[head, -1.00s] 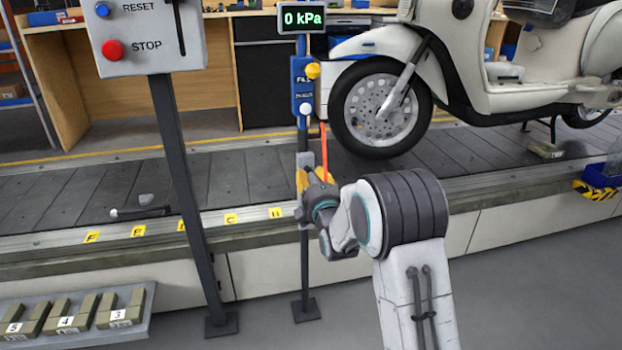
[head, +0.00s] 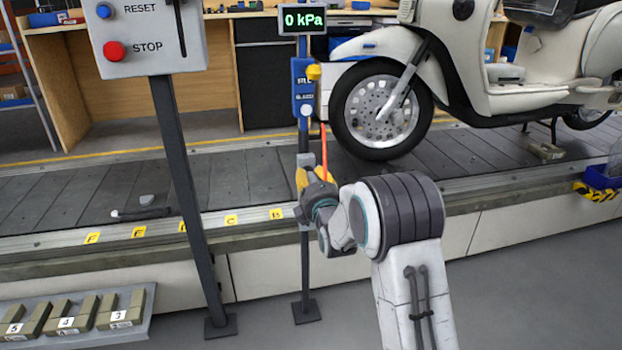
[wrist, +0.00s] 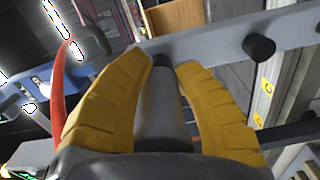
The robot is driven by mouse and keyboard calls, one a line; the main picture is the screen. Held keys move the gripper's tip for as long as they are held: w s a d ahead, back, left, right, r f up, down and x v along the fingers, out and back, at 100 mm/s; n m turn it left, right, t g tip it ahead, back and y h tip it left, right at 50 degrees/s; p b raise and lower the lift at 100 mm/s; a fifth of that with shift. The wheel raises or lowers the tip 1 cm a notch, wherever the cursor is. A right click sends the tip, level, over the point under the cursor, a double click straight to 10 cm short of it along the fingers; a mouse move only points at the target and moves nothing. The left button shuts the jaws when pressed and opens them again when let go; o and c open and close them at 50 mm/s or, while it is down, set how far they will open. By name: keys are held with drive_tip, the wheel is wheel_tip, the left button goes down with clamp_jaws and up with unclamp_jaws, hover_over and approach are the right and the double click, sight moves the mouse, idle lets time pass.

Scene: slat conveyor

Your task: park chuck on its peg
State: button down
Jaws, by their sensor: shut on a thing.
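My gripper (wrist: 165,85) has its yellow fingers shut around a grey cylindrical chuck (wrist: 163,112), seen in the wrist view. A dark tip shows at the chuck's far end, close to a light grey plate; I cannot tell whether it touches. A short dark peg (wrist: 258,48) stands out from this plate (wrist: 215,42), to the right of the chuck and apart from it. In the head view my gripper (head: 311,176) is in front of the post, below the blue inflator unit (head: 304,95), and hides the chuck and peg.
An orange hose (head: 323,140) hangs from the unit to my gripper. The display (head: 302,19) reads 0 kPa. A control box post (head: 185,190) stands left. A white scooter (head: 470,70) stands on the slat conveyor (head: 240,182). A dark tool lies on the slats (head: 140,213).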

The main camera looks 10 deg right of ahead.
drive_tip(key=c, duration=0.9)
unclamp_jaws()
drive_tip(key=shift+r, duration=0.1)
drive_tip(key=shift+s, duration=5.95)
